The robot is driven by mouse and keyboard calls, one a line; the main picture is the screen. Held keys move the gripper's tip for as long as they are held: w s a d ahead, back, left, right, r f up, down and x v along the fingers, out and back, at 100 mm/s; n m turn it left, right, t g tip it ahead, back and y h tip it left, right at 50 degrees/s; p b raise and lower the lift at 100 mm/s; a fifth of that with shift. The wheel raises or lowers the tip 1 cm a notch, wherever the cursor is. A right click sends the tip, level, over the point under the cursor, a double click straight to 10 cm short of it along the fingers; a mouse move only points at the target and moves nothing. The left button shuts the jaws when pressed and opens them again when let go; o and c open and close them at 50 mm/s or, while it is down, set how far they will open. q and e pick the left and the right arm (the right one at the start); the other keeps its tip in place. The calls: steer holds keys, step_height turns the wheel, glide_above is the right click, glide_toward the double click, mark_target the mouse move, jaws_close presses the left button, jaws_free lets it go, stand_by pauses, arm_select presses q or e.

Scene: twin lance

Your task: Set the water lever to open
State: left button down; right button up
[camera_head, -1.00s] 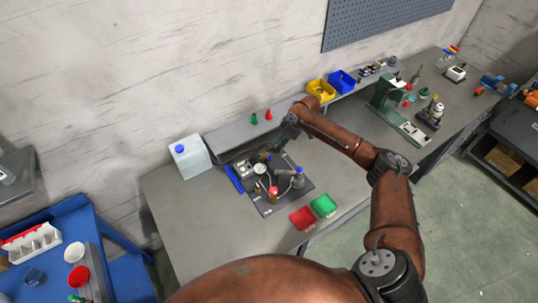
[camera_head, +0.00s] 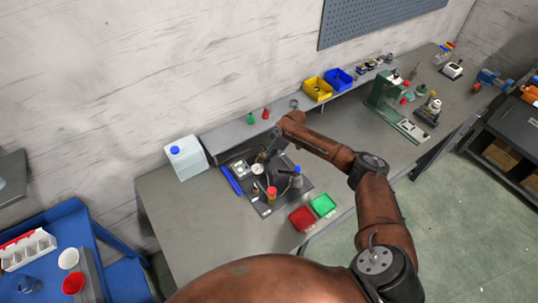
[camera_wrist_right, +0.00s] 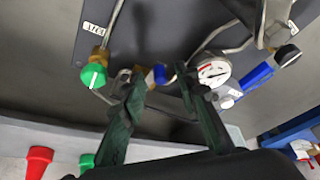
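A dark board (camera_head: 296,196) with pipes and fittings lies on the bench. In the right wrist view, a small blue-ended fitting (camera_wrist_right: 157,75) shows between my right gripper's fingers; it may be the water lever, but I cannot read a label for it. My right gripper (camera_wrist_right: 160,92) is open, with a dark green finger on either side. No firm hold on anything shows. In the head view, the right gripper (camera_head: 272,150) is low over the board's back edge, and its fingertips are small there. My left gripper is out of view.
A round gauge (camera_wrist_right: 212,72), a long blue piece (camera_wrist_right: 258,77) and a green knob (camera_wrist_right: 95,78) are close to the fingers. A white jug (camera_head: 186,160) stands left. Red (camera_head: 302,218) and green (camera_head: 323,205) trays lie at the front.

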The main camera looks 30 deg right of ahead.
jaws_close()
stand_by(0.3)
